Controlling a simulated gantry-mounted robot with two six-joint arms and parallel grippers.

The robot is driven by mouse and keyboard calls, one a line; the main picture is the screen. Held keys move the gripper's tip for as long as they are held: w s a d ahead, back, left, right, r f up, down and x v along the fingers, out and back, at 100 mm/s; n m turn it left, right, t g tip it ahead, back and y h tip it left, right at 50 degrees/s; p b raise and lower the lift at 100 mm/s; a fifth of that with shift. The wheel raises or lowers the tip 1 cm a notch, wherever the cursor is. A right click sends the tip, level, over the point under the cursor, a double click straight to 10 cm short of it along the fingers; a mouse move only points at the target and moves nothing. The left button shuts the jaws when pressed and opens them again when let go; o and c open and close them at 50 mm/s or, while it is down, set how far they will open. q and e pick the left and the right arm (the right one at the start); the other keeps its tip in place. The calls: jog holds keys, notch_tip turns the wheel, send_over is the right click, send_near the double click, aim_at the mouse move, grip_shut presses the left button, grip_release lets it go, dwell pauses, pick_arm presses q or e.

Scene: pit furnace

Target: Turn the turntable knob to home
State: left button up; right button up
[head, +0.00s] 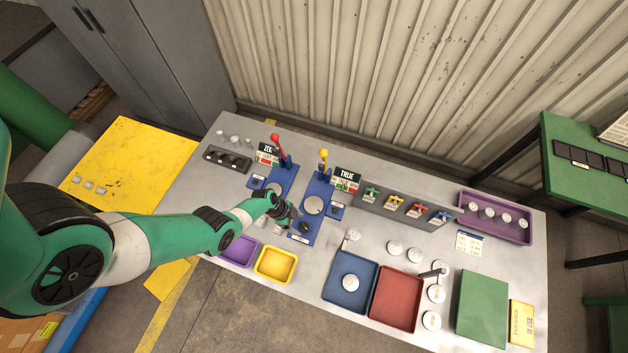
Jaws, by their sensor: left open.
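Two blue fixtures stand side by side on the grey bench (330,268). The right one (321,184) carries a yellow-topped lever (323,156), a round pale turntable disc (314,205) and, at its front end, a small dark knob (305,227). The left one (286,176) has a red-topped lever (277,142) and a disc partly hidden by my left gripper. My left gripper (291,216) is open, just left of the dark knob and close to it. I cannot tell whether they touch, nor which way the knob points. My right gripper is not in view.
Purple (238,263) and yellow (294,268) trays lie in front of the fixtures. Blue (337,292) and red (382,312) trays and several white discs are to the right. A grey rack (383,212) with coloured clips stands behind. A green block (482,306) is at the right.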

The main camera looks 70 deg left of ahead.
aim_at(303, 226)
pick_arm(q)
jog(key=b+x, duration=0.2)
jog(key=x, duration=0.2)
jog(key=shift+f, duration=0.15)
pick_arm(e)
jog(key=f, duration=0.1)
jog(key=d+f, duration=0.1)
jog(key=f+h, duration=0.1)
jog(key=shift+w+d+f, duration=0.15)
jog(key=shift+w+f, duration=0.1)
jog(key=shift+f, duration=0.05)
pick_arm(q)
jog(key=shift+c, duration=0.2)
grip_shut()
